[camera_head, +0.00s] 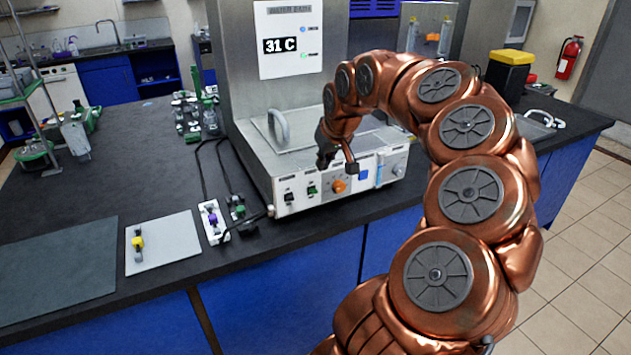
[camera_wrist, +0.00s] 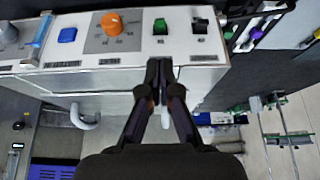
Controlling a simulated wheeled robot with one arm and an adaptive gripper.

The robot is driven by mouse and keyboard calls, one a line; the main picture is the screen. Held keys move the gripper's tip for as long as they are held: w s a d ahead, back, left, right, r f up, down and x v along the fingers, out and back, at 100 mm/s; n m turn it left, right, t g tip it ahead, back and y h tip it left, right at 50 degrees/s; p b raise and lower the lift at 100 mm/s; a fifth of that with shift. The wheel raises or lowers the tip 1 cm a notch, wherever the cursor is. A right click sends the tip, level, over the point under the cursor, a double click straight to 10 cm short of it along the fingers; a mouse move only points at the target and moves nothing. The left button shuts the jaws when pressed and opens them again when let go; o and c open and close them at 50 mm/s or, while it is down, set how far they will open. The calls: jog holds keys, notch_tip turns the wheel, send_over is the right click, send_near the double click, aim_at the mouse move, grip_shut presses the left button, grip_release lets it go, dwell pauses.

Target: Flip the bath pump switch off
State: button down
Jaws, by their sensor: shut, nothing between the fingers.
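The water bath (camera_head: 278,155) stands on the dark bench, with a white control panel on its front. The panel carries a black switch (camera_head: 289,198) and a green switch (camera_head: 312,190) side by side. The wrist view shows the green switch (camera_wrist: 160,27) and the black switch (camera_wrist: 200,24) past the fingertips; the labels are too small to read. My gripper (camera_wrist: 160,68) is shut and empty. Its fingertips are close to the panel edge, nearest the green switch in the picture. I cannot tell whether they touch the panel. Neither switch is hidden.
An orange knob (camera_head: 338,186) and a blue button (camera_head: 363,175) sit further right on the panel. A white power strip (camera_head: 214,222) with cables lies left of the bath. Glassware with green clamps (camera_head: 198,115) stands behind it. The bench's left part is mostly clear.

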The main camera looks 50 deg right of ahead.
aim_at(313, 189)
jog(key=shift+f, duration=0.15)
jog(key=shift+p+x, duration=1.55)
jog(key=shift+x, duration=3.35)
jog(key=shift+a+f+b, duration=0.1)
jog(key=shift+f+b, duration=0.1)
jog(key=shift+b, duration=0.55)
